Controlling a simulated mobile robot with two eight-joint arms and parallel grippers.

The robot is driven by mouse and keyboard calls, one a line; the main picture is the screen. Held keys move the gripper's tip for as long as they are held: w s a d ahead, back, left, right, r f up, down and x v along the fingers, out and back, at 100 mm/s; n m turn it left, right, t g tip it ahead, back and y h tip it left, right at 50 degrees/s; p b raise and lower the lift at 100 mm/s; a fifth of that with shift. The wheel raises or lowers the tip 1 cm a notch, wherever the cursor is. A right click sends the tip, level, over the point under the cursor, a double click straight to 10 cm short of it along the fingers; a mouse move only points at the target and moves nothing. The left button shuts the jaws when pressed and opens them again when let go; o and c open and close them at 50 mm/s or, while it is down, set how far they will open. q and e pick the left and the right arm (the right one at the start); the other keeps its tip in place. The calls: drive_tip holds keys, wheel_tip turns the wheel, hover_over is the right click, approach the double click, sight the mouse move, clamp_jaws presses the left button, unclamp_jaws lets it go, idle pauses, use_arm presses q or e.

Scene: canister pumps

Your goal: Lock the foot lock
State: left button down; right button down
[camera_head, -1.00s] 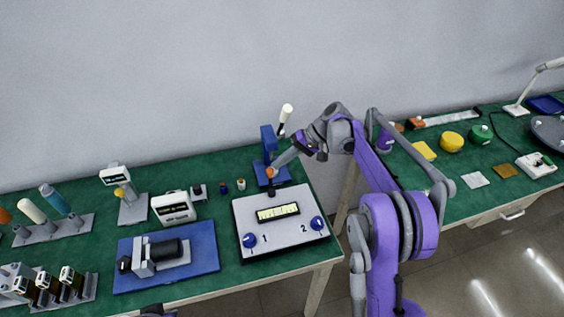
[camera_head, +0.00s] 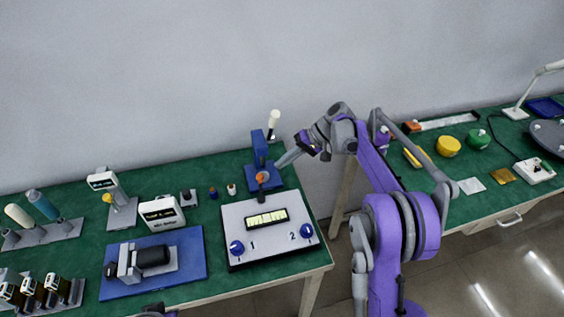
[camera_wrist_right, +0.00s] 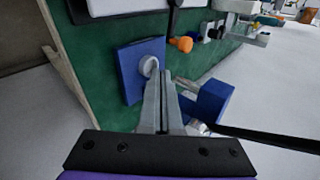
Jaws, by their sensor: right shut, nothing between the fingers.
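No part is clearly marked as the foot lock. A blue stand (camera_head: 259,148) with a white-topped lever (camera_head: 273,122) is at the back of the green table. In the right wrist view its blue base plate (camera_wrist_right: 129,82) carries a pale round piece (camera_wrist_right: 148,66). My right gripper (camera_head: 280,164) is shut and empty at the stand's right side. In the wrist view its fingertips are close beside the round piece; contact cannot be told. The stand's blue upright (camera_wrist_right: 212,100) is right of the fingers. My left gripper is not visible.
A gap separates this table from the right table (camera_head: 470,207).

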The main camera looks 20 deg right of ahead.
drive_tip(key=w+d+r, duration=0.1)
drive_tip(key=d+r, duration=0.5)
drive_tip(key=shift+w+d+r+p, duration=0.3)
drive_tip(key=shift+r, duration=0.1)
drive_tip(key=s+a+r+t+h+p, duration=0.1)
drive_tip(key=s+a+r+h, duration=0.15)
drive_tip(key=s, duration=0.65)
drive_tip(key=s+a+r+h+p, duration=0.1)
drive_tip(key=s+a+h, duration=0.25)
drive_tip(key=s, duration=0.45)
drive_tip(key=s+f+t+h, duration=0.1)
drive_tip(key=s+f, duration=0.1)
drive_tip(key=s, duration=0.4)
drive_tip(key=s+f+t+h+p, duration=0.1)
drive_tip(key=s+f, duration=0.2)
drive_tip(key=s, duration=0.3)
drive_tip(key=s+f+n+t+h, duration=0.1)
drive_tip(key=s+f, duration=0.2)
drive_tip(key=s, duration=0.4)
